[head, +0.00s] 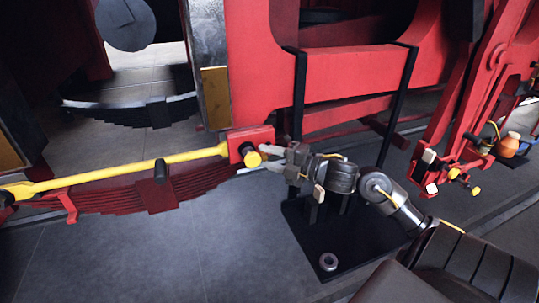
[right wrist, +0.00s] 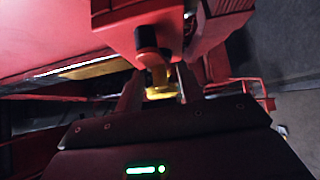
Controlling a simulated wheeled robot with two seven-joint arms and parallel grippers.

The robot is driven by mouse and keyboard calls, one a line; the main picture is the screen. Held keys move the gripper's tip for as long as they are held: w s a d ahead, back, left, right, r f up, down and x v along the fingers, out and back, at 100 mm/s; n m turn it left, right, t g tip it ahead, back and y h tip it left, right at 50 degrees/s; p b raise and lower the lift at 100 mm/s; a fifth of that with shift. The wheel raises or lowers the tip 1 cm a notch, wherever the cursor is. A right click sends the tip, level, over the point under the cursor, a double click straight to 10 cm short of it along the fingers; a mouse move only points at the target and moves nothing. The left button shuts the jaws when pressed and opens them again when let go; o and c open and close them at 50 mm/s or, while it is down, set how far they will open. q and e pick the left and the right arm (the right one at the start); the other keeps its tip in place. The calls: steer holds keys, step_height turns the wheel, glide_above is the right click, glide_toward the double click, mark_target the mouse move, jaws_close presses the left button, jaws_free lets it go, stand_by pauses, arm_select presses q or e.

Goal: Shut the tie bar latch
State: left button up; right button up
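The yellow tie bar (head: 130,174) runs across the left of the head view to a red block (head: 250,140) at its right end. A short yellow latch knob (head: 253,159) with a dark collar sits low on that block. My right gripper (head: 268,159) reaches in from the right, its fingertips at the knob. In the right wrist view the yellow latch piece (right wrist: 159,84) lies between my two fingers (right wrist: 158,92), with gaps seeming to show beside it. The fingers look open around it; contact is unclear. My left gripper is not in view.
A red leaf spring (head: 110,195) lies under the bar. A black stand (head: 330,235) with upright posts rises behind my right arm, a metal ring (head: 328,261) on its base. Red linkage (head: 465,110) stands at the right. Grey floor (head: 140,260) is clear at lower left.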

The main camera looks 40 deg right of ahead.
jaws_close()
steer(key=shift+f+m+t+b, duration=0.2)
steer(key=shift+m+t+b, duration=0.15)
steer(key=shift+b, duration=0.65)
steer(key=shift+r+m+t, duration=0.35)
steer(key=shift+r+m, duration=0.05)
steer(key=shift+m, duration=0.05)
jaws_free()
